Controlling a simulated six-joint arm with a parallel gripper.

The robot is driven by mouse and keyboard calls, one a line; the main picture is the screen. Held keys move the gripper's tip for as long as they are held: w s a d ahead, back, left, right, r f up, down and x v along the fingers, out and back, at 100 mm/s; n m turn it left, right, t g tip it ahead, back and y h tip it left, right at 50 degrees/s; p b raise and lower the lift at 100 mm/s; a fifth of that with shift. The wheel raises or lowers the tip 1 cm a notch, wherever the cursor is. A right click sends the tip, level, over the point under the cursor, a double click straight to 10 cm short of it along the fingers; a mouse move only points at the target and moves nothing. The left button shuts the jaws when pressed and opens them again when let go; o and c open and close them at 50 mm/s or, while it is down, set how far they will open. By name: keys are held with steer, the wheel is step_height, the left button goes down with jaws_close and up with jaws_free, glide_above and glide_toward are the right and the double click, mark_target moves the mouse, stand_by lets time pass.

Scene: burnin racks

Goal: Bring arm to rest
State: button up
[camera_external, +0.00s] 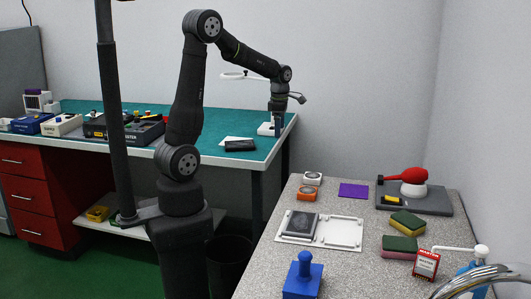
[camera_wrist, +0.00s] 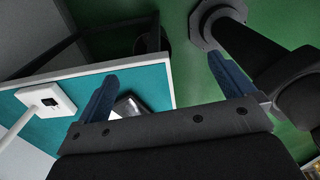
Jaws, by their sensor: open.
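My gripper (camera_external: 277,128) hangs at the end of my raised arm, over the right end of the green-topped bench (camera_external: 190,148) in the external view. In the wrist view my gripper (camera_wrist: 167,86) shows two blue fingers spread wide apart, with nothing between them in their grasp. Below the fingers lie the bench's edge and the green floor (camera_wrist: 200,75). A dark flat device (camera_external: 240,146) lies on the bench to the left of my gripper; a dark, shiny object (camera_wrist: 128,106) partly shows behind the left finger in the wrist view.
A white lamp base (camera_external: 266,129) stands close to my gripper. Testers and boxes (camera_external: 125,127) fill the bench's left part. The speckled counter (camera_external: 262,265) at right holds a white tray (camera_external: 346,233), sponges (camera_external: 408,222), a blue stamp-like block (camera_external: 303,280) and a red-headed tool (camera_external: 408,176).

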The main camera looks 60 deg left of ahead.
steer(key=s+d+m, duration=0.1)
steer(key=d+m, duration=0.7)
steer(key=d, duration=2.2)
steer(key=shift+s+r+m, duration=0.2)
steer(key=shift+m, duration=0.2)
steer(key=w+a+n, duration=0.3)
steer(key=a+n, duration=0.2)
steer(key=a, duration=1.4)
steer(key=shift+a+f+n, duration=0.15)
steer(key=shift+n, duration=0.15)
